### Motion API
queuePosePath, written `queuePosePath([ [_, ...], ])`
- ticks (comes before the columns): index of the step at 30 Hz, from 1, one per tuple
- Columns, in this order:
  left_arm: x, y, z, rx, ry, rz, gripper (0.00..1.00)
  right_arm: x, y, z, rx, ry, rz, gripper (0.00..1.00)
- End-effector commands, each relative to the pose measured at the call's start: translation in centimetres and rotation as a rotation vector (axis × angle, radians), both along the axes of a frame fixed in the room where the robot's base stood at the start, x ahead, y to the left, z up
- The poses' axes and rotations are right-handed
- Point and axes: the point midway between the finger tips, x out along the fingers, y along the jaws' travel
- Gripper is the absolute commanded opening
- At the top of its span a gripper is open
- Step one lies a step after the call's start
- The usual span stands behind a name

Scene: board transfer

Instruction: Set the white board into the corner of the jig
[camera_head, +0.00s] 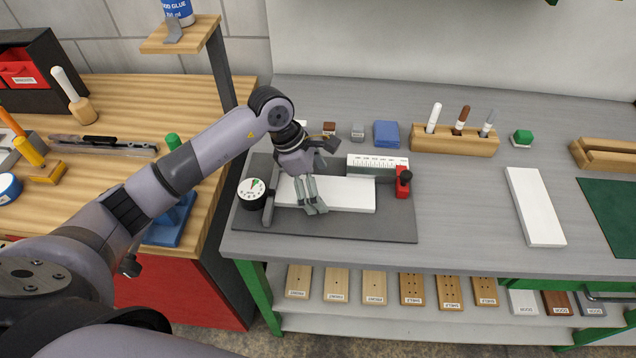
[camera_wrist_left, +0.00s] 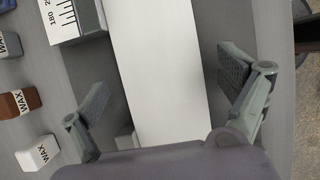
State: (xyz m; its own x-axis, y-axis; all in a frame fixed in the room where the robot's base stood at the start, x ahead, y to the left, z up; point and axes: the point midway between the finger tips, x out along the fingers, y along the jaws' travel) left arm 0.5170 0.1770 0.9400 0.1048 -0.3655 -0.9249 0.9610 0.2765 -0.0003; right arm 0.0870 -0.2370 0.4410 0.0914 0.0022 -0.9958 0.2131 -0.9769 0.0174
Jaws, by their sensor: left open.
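A white board (camera_head: 345,195) lies flat on the grey base plate of the jig (camera_head: 390,228). The jig has a ruler fence (camera_head: 377,162) at the back, a dial gauge (camera_head: 252,194) with a bracket at the left, and a red clamp (camera_head: 403,182) at the right. My left gripper (camera_head: 316,208) is over the left half of the board and open. In the left wrist view its fingers (camera_wrist_left: 165,100) stand on either side of the board (camera_wrist_left: 160,60), apart from its edges. I cannot tell whether the board touches the fence or bracket. My right gripper is not in view.
A second white board (camera_head: 535,206) lies on the grey bench at the right, beside a green mat (camera_head: 612,215). A wooden holder with markers (camera_head: 455,143), a blue block (camera_head: 386,133) and wax blocks (camera_head: 357,131) stand behind the jig. Bench between jig and second board is clear.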

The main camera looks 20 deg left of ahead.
Motion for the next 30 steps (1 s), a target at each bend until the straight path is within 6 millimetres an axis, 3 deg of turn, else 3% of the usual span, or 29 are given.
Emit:
queuePosePath([
  [5,0.0,0.5,1.3,-0.001,-0.004,0.001,0.94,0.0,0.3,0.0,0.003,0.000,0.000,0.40],
  [19,-1.0,3.8,9.7,0.002,-0.003,0.002,0.94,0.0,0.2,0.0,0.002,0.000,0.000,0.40],
  [30,-1.3,4.3,11.2,0.001,0.000,0.000,0.94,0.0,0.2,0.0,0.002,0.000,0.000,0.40],
])
